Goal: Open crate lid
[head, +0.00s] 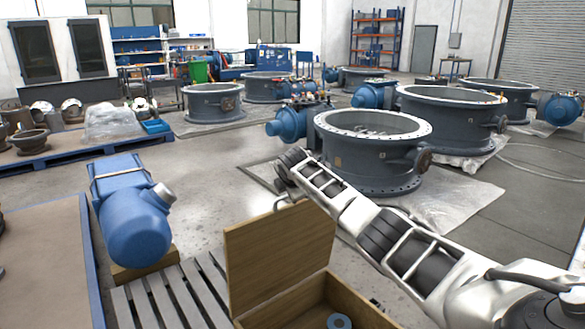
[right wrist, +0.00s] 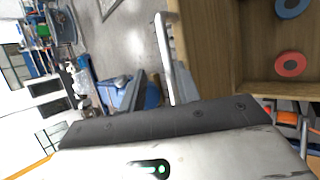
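The wooden crate (head: 378,314) stands at the bottom of the head view. Its lid (head: 280,255) is raised, standing roughly upright at the crate's far left side. A blue ring (head: 339,321) lies inside. In the right wrist view the wooden panel (right wrist: 208,50) fills the middle right, with the blue ring (right wrist: 291,8) and a red ring (right wrist: 290,65) beyond it. My right gripper (right wrist: 152,75) is close beside the panel's edge; I cannot tell if it touches. In the head view the lid hides its fingers. My left gripper is out of view.
A slatted pallet (head: 165,300) lies left of the crate, with a blue actuator (head: 135,215) on a wooden block beside it. Large valve bodies (head: 370,150) stand beyond my right arm. A blue-edged table (head: 50,265) is at left. Open floor (head: 215,185) lies behind the lid.

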